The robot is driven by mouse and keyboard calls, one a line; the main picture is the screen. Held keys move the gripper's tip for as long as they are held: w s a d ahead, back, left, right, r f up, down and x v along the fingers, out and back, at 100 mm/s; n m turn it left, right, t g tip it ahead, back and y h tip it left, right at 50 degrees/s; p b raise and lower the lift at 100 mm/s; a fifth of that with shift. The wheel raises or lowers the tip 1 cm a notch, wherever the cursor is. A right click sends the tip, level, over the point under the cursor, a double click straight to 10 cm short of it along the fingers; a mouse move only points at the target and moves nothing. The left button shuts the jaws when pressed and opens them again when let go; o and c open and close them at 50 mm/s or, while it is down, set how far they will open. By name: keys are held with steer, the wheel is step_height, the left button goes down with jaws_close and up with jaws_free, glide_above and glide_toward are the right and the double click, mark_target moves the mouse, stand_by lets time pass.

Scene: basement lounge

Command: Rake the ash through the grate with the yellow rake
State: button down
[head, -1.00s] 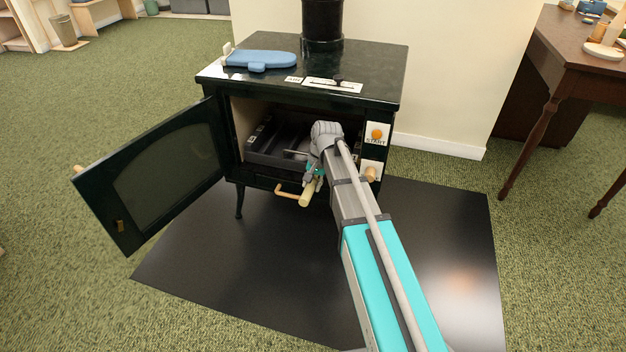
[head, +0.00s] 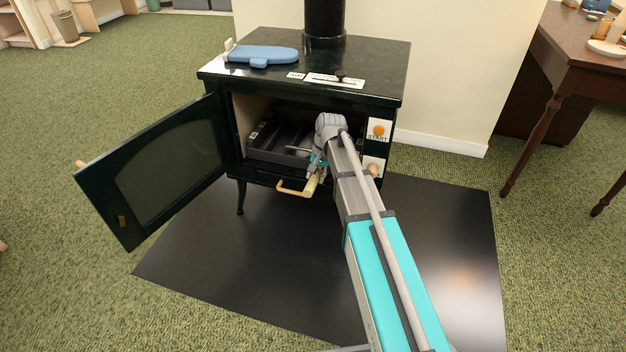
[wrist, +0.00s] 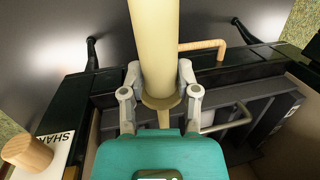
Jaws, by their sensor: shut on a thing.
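The yellow rake's pale handle (head: 311,184) sticks out at the front of the stove's open firebox. In the wrist view, my gripper (wrist: 159,82) is shut around the handle (wrist: 156,35) just above its collar. A thinner yellow shaft runs on from the collar and disappears behind my gripper's teal body. The rake's head is hidden. In the head view, my gripper (head: 316,165) is at the firebox mouth. The dark grate area (head: 280,140) lies inside the firebox, and part of it shows in the wrist view (wrist: 262,112). I cannot make out ash. A thin grey rod (wrist: 232,123) lies beside my gripper.
The stove door (head: 165,170) stands wide open at left. A wooden handle (head: 291,192) juts out below the firebox mouth. A START panel (head: 379,131) and wooden knob (head: 373,170) flank the opening at right. A blue mitt-like thing (head: 262,56) lies on the stove top.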

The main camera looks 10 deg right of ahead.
mark_target(314, 179)
steer(key=shift+w+d, duration=0.25)
steer(key=shift+w, duration=0.35)
steer(key=shift+s, duration=0.15)
steer(key=shift+s+a+f, duration=0.1)
steer(key=shift+s+a, duration=0.2)
steer(key=shift+s, duration=0.3)
steer(key=shift+s+a, duration=0.3)
steer(key=shift+s, duration=0.35)
steer(key=shift+s+a+f, duration=0.1)
steer(key=shift+s+a, duration=0.2)
steer(key=shift+s, duration=0.3)
steer(key=shift+w, duration=0.1)
steer(key=shift+w+d, duration=0.3)
steer(key=shift+w, duration=0.35)
steer(key=shift+w+d, duration=0.3)
steer(key=shift+w, duration=0.3)
steer(key=shift+w+d, duration=0.3)
steer(key=shift+w, duration=0.35)
